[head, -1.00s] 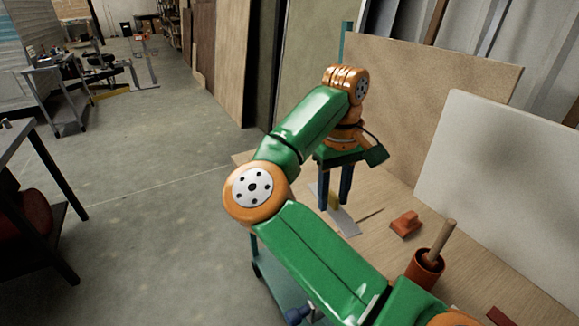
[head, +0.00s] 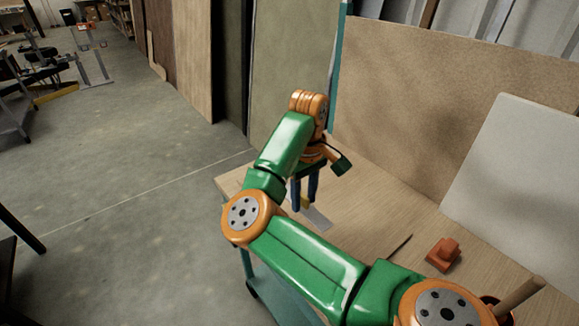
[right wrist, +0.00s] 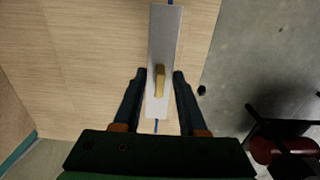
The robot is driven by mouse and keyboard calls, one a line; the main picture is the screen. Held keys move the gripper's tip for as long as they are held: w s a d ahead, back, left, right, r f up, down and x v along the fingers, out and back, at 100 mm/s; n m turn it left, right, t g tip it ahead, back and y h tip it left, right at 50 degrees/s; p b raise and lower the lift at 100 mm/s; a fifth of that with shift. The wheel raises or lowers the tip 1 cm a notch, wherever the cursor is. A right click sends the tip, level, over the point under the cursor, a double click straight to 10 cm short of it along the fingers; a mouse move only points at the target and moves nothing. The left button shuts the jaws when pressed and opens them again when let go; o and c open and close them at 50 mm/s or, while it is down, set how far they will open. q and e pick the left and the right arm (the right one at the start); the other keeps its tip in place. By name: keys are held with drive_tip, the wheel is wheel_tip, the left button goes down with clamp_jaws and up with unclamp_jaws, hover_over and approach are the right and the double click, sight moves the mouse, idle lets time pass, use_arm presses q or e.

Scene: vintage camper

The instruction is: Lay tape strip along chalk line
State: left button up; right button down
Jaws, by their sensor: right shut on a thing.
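The tape strip is a flat pale grey strip (right wrist: 164,38) with a tan tab (right wrist: 160,82) standing on it. In the head view the strip (head: 317,218) is over the wooden bench top's far left part. The blue chalk line (right wrist: 156,126) shows beyond both ends of the strip, roughly in line with it; the middle is hidden under the strip. My right gripper (right wrist: 160,74) points down with its dark fingers on either side of the strip and tab, shut on it. I cannot tell whether the strip touches the bench. My left gripper is not in view.
An orange block (head: 442,254) and a thin dark stick (head: 399,247) lie on the bench top (head: 362,232). A reddish cup (head: 492,302) with a wooden handle in it is partly hidden by my arm. Wooden boards (head: 420,110) lean behind. The bench's left edge drops to concrete floor.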

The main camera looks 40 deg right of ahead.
drive_tip(key=w+f, duration=0.1)
drive_tip(key=f, duration=0.1)
drive_tip(key=w+f, duration=0.2)
drive_tip(key=shift+w+a+f, duration=0.1)
drive_tip(key=shift+w+f, duration=0.1)
drive_tip(key=shift+w, duration=0.05)
drive_tip(key=f, duration=0.2)
drive_tip(key=f+p, duration=0.1)
drive_tip(key=shift+w+a+f, duration=0.1)
drive_tip(key=shift+w+f, duration=0.1)
drive_tip(key=shift+w, duration=0.05)
drive_tip(key=shift+f, duration=0.1)
drive_tip(key=shift+f, duration=0.1)
drive_tip(key=shift+f+b, duration=0.1)
drive_tip(key=shift+b, duration=0.3)
drive_tip(key=shift+c, duration=2.3)
unclamp_jaws()
